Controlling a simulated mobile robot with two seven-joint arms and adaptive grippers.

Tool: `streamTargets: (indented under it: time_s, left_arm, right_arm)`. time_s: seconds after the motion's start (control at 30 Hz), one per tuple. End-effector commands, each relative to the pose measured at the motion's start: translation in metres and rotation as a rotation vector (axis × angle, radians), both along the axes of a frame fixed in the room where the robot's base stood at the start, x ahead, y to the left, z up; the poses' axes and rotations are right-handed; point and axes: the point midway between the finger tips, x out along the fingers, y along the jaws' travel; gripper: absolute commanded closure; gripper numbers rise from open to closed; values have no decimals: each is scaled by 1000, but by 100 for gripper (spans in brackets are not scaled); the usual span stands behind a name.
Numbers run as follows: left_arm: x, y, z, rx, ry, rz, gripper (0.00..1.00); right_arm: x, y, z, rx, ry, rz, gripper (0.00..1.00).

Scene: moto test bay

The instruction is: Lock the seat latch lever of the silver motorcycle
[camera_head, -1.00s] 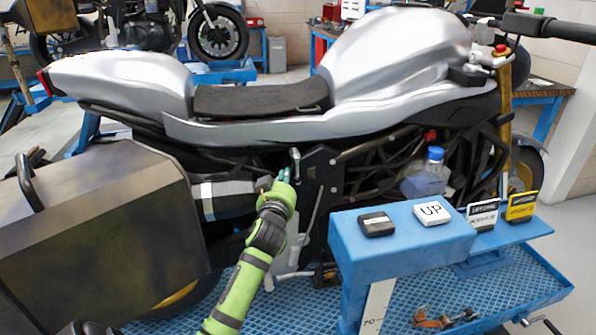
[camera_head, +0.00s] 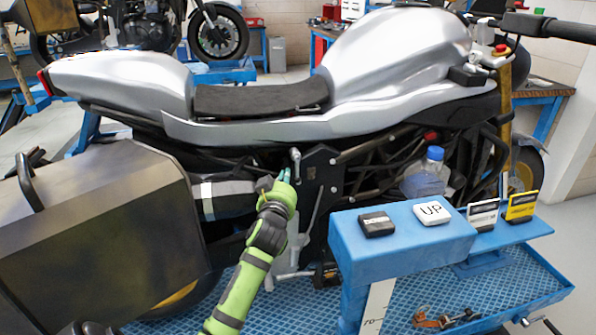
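The silver motorcycle (camera_head: 390,60) stands side-on across the view, with its black seat (camera_head: 262,98) in the middle. A small metal lever (camera_head: 296,158), which looks like the seat latch lever, stands upright below the seat on a dark frame plate. My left gripper (camera_head: 284,174) is at the end of the green arm, just left of and below the lever. Its fingertips are small and partly hidden by the wrist, so I cannot tell whether they are open or touch the lever. My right gripper is not in view.
A dark side case (camera_head: 100,225) fills the lower left. A blue stand (camera_head: 400,243) at the right carries a black button block (camera_head: 376,224), a white UP button (camera_head: 433,211) and labelled signs. A bottle (camera_head: 427,175) of bluish liquid sits behind it.

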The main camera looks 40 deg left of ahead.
Motion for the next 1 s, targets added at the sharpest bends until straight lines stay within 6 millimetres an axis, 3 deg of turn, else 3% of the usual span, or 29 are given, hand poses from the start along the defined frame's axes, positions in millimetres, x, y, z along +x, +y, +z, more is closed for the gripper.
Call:
streamTargets:
  time_s: [1.0]
  left_arm:
    - [18, -15, -7, 0, 0, -1, 100]
  right_arm:
    - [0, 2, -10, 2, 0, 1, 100]
